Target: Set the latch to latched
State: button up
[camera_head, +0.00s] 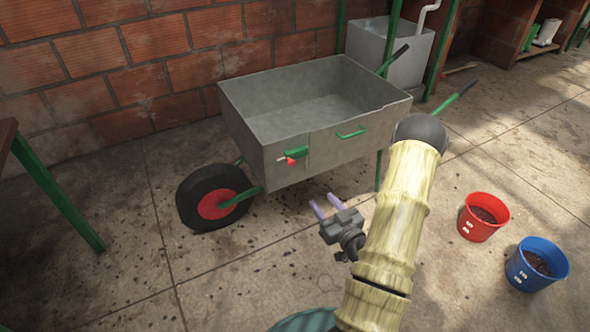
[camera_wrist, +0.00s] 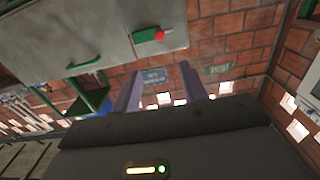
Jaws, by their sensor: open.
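The latch (camera_head: 294,155) is a small green piece with a red knob on the front side of the grey wheelbarrow tray (camera_head: 257,138), near its left end. It also shows in the wrist view (camera_wrist: 148,35) at the top, beside a seam in the tray wall. Whether it is latched I cannot tell. My gripper (camera_head: 325,207) is open and empty, below and to the right of the latch, apart from the tray. Its two purple-grey fingers show in the wrist view (camera_wrist: 161,88) with a gap between them.
A green handle (camera_head: 351,134) sits on the tray front, right of the latch. The wheelbarrow's black wheel (camera_head: 190,205) with a red hub stands at left. A red bucket (camera_head: 483,217) and a blue bucket (camera_head: 536,265) stand at right. A brick wall (camera_head: 130,60) rises behind.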

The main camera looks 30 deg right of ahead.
jog(key=shift+w+f, duration=0.1)
jog(key=b, duration=1.1)
send_near(292, 163)
jog(key=w, duration=0.7)
jog(key=shift+f, duration=0.2)
jog(key=shift+w+r, duration=0.1)
jog(key=shift+w, duration=0.55)
grip_shut()
